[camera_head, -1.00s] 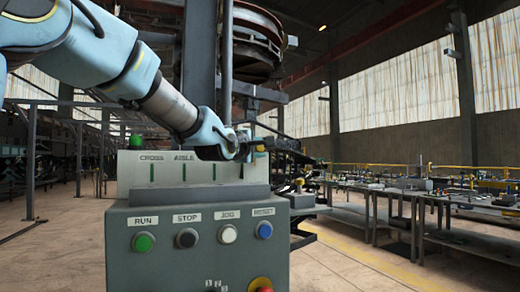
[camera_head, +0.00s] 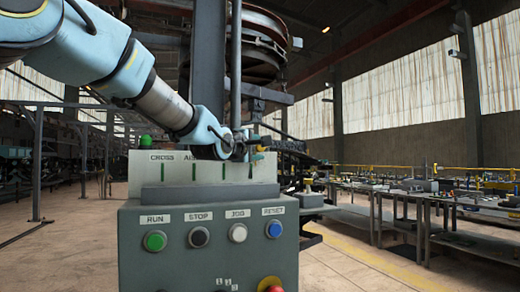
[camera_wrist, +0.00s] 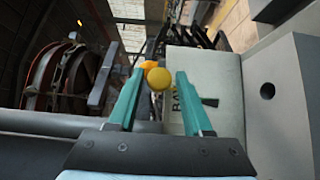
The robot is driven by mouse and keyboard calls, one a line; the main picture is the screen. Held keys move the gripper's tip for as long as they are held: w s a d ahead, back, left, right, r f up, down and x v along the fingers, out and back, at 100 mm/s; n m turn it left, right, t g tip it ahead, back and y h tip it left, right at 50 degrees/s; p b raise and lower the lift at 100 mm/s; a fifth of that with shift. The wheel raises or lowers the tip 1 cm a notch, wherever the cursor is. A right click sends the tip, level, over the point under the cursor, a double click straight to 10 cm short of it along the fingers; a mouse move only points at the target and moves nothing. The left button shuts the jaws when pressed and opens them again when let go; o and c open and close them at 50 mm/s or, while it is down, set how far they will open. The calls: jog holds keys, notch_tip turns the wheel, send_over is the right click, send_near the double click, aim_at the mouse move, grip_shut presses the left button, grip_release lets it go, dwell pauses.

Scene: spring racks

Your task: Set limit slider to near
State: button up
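A pale upright panel (camera_head: 148,178) carries the labels CROSS and AISLE above dark vertical slots. A green knob (camera_head: 146,141) stands at its left top. My gripper (camera_head: 254,148) is at the right part of the panel, partly hidden behind my wrist. In the wrist view my gripper (camera_wrist: 158,80) is open, its teal fingers spread. A round yellow knob (camera_wrist: 158,79) shows between the fingertips, apart from both, with an orange knob (camera_wrist: 147,66) behind it. I cannot tell which knob is the limit slider's. A partly covered label, starting with BA, is beside the right finger.
The grey control box (camera_head: 138,215) below has a green RUN button (camera_head: 154,241), STOP, JOG and a blue RESET button (camera_head: 274,229). A red knob on yellow (camera_head: 270,285) is at its lower edge. Long work tables (camera_head: 450,212) stand to the right. Open floor lies left.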

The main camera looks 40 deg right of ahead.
jog(key=shift+o, duration=0.8)
jog(key=shift+s, duration=0.1)
jog(key=b+v, duration=0.1)
jog(key=v, duration=0.9)
jog(key=shift+a, duration=0.4)
jog(key=shift+s, duration=0.15)
